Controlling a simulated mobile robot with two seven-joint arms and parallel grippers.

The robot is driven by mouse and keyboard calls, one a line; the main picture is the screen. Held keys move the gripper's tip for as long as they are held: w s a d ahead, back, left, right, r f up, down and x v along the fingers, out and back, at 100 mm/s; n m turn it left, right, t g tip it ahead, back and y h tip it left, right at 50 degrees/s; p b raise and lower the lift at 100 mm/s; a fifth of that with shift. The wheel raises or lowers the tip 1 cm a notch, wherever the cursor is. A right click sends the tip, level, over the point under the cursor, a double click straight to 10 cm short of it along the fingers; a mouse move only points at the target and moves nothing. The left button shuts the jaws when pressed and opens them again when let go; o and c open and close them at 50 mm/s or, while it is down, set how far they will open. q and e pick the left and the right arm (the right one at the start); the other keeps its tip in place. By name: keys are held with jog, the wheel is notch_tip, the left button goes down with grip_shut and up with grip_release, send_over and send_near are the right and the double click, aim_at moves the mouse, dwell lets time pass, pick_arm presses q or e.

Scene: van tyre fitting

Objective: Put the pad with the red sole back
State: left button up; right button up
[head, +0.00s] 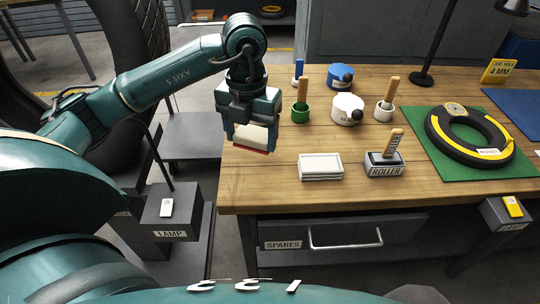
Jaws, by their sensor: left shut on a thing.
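My left gripper (250,126) comes in from the left and points down at the left edge of the workbench. It is shut on a cream block with a red underside, the pad with the red sole (252,138). The pad is held level or nearly so, and I cannot tell its exact height over the bench edge. A white stacked block (320,167) lies on the bench to the right of the pad. My right gripper is not in view.
A lamp box (172,212) stands left. Bare wood lies around the white block.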

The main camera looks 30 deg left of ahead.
pick_arm(q)
notch_tip(320, 180, down, 6)
jog(key=shift+r, duration=0.1)
notch_tip(320, 180, down, 4)
jog(key=shift+r+p, duration=0.15)
jog(key=shift+p, duration=0.2)
jog(key=shift+w+f, duration=0.15)
jog(key=shift+f, duration=0.05)
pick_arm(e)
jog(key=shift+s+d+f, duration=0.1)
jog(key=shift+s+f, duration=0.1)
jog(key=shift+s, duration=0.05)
pick_arm(q)
jog(key=shift+f, duration=0.1)
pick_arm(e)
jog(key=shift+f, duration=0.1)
pick_arm(q)
jog(key=o, duration=0.9)
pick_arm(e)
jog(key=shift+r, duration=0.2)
